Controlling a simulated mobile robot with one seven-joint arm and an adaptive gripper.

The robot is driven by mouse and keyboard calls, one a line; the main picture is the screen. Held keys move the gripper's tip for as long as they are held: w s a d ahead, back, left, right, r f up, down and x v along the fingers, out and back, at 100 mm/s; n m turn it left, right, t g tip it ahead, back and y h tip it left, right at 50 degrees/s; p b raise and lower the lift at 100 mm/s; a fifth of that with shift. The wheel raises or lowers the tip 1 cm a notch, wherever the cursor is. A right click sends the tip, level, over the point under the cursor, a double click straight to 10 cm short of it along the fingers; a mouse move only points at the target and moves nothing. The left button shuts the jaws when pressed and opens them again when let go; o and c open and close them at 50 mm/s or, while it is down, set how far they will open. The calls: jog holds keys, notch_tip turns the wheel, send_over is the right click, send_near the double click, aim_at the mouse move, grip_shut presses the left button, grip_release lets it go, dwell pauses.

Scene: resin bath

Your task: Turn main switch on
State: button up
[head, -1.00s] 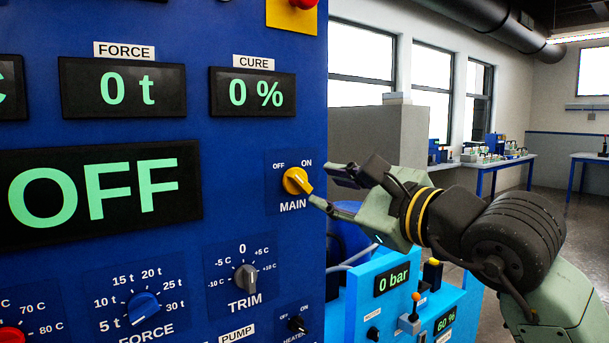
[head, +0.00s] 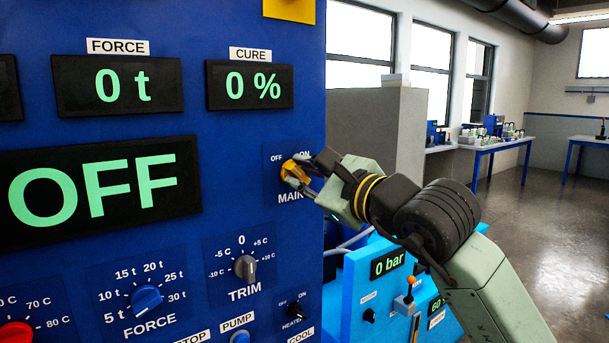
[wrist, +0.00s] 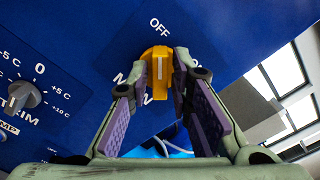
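The main switch is an orange-yellow knob (head: 291,170) on the blue panel, between the OFF and ON marks above and the MAIN label below. In the wrist view, the knob (wrist: 158,66) shows its white line along the direction of the OFF label. My gripper (head: 303,172) is at the knob, with one finger on each side of its grip bar. In the wrist view, my gripper's fingertips (wrist: 161,76) lie close against the bar and appear closed on it. In the head view, the fingers partly hide the knob and the ON label. The large display (head: 100,190) reads OFF.
Below the switch are the TRIM knob (head: 245,268), the FORCE knob (head: 146,299) and the HEATER switch (head: 296,311). A light-blue unit (head: 350,300) with a 0 bar display stands right of the panel, under my arm. Open floor (head: 540,220) lies at the right.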

grip_shut()
jog(key=shift+f+m+b, duration=0.15)
jog(key=shift+m+b, duration=0.15)
jog(key=shift+b, duration=0.2)
jog(key=m+b, duration=0.2)
jog(key=b, duration=0.1)
jog(key=shift+f+m, duration=0.1)
jog(key=shift+m, duration=0.3)
jog(key=m+b, duration=0.4)
jog(key=shift+w+d+m, duration=0.1)
jog(key=shift+d+m, duration=0.05)
jog(key=shift+m, duration=0.15)
jog(key=m+b, duration=0.5)
jog(key=shift+d, duration=0.1)
jog(key=shift+w+r+m+b, duration=0.1)
jog(key=shift+r+m+b, duration=0.1)
jog(key=shift+m+b, duration=1.75)
jog(key=shift+m+p, duration=0.4)
jog(key=shift+m, duration=0.25)
